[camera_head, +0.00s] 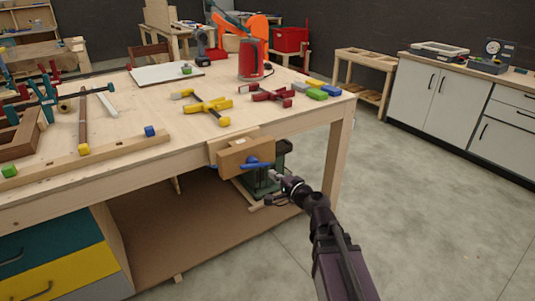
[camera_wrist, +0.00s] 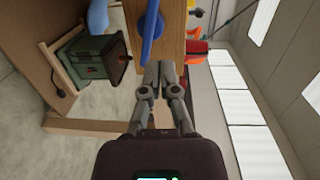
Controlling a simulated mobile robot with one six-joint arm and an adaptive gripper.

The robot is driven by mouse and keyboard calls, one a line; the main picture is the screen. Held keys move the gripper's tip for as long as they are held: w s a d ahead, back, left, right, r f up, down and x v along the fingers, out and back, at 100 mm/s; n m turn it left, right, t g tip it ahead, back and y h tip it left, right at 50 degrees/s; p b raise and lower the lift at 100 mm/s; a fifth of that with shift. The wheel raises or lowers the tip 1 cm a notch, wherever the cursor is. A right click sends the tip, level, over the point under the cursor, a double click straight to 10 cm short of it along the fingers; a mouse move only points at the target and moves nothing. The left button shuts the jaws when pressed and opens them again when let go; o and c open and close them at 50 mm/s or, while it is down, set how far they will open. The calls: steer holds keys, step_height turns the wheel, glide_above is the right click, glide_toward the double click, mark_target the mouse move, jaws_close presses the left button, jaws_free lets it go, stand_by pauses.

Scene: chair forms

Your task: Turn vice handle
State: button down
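The wooden vice (camera_head: 243,155) is mounted on the front edge of the workbench. Its blue handle (camera_head: 258,163) lies roughly level across the vice face, and shows as an upright blue bar (camera_wrist: 148,34) in the wrist view. My gripper (camera_head: 274,174) is just in front of the vice, near the right end of the handle. In the wrist view my gripper's fingers (camera_wrist: 160,66) are together, with no object visible between them. Their tips appear beside the handle's lower end in that view. I cannot tell whether they touch it.
The workbench (camera_head: 135,128) carries yellow clamps (camera_head: 208,108), red clamps (camera_head: 268,95) and a red container (camera_head: 251,62). A green machine (camera_head: 262,181) stands below the top, behind the vice. Grey cabinets (camera_head: 437,95) stand at the right. The floor in front is clear.

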steer(key=w+d+r+n+g+h+p, duration=0.1)
steer(key=w+d+r+n+g+p, duration=0.1)
steer(key=r+n+p, duration=0.3)
steer(key=w+d+r+n+g+h+p, duration=0.2)
steer(key=w+r+n+g+p, duration=0.2)
steer(key=n+p, duration=0.7)
steer(key=r+g+p, duration=0.1)
steer(key=p, duration=0.3)
steer(key=shift+r+h, duration=0.15)
steer(key=shift+h, duration=0.15)
steer(key=shift+w, duration=0.1)
steer(key=b, duration=0.7)
glide_above(266, 163)
steer(key=d, duration=0.1)
steer(key=f, duration=0.7)
steer(key=shift+w+f, duration=0.2)
steer(key=shift+f, duration=0.05)
steer(key=shift+s+a+f+b, duration=0.15)
steer(key=shift+f+b, duration=0.65)
steer(key=shift+b, duration=0.05)
steer(key=shift+s+a+f+b, duration=0.1)
steer(key=shift+s+f+b, duration=0.05)
steer(key=shift+f+b, duration=0.7)
steer(key=shift+a+g, duration=0.3)
